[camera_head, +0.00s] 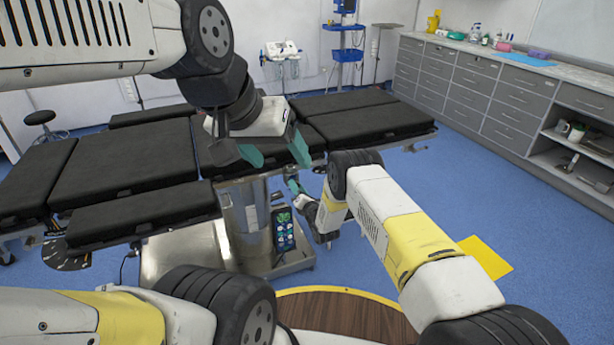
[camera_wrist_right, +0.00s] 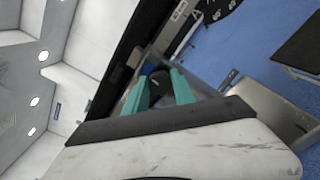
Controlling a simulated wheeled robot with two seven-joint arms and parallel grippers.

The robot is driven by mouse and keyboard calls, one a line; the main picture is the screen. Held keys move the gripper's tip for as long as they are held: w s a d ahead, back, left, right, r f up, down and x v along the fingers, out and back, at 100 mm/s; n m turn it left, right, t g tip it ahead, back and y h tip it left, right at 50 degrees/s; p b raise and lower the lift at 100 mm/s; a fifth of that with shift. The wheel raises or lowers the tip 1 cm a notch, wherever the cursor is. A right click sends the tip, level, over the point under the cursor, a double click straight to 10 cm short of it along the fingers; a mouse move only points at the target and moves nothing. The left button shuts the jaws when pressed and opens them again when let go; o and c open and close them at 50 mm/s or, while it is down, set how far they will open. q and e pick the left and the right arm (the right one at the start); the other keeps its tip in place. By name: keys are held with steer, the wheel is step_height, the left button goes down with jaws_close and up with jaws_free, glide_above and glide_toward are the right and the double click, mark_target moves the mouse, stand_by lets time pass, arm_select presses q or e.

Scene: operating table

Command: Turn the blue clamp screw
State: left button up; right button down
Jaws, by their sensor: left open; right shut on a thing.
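My right gripper (camera_head: 291,182) is under the near edge of the operating table (camera_head: 120,165), beside its metal column. In the right wrist view, the teal fingers of this gripper (camera_wrist_right: 159,78) are on both sides of a dark, rounded knob (camera_wrist_right: 156,88) and shut on it. My left gripper (camera_head: 276,154) is above and left of the right one, in front of the black pads. Its teal fingers are spread and empty.
Grey drawer cabinets (camera_head: 480,95) line the right wall. A yellow mat (camera_head: 487,257) lies on the blue floor, which is clear on the right.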

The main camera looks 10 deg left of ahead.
steer(key=n, duration=3.3)
steer(key=shift+s+a+f, duration=0.2)
steer(key=shift+a+f, duration=0.05)
steer(key=shift+f, duration=0.05)
stand_by(0.6)
steer(key=c, duration=1.1)
jaws_free()
steer(key=shift+o, duration=0.2)
steer(key=shift+r, duration=0.1)
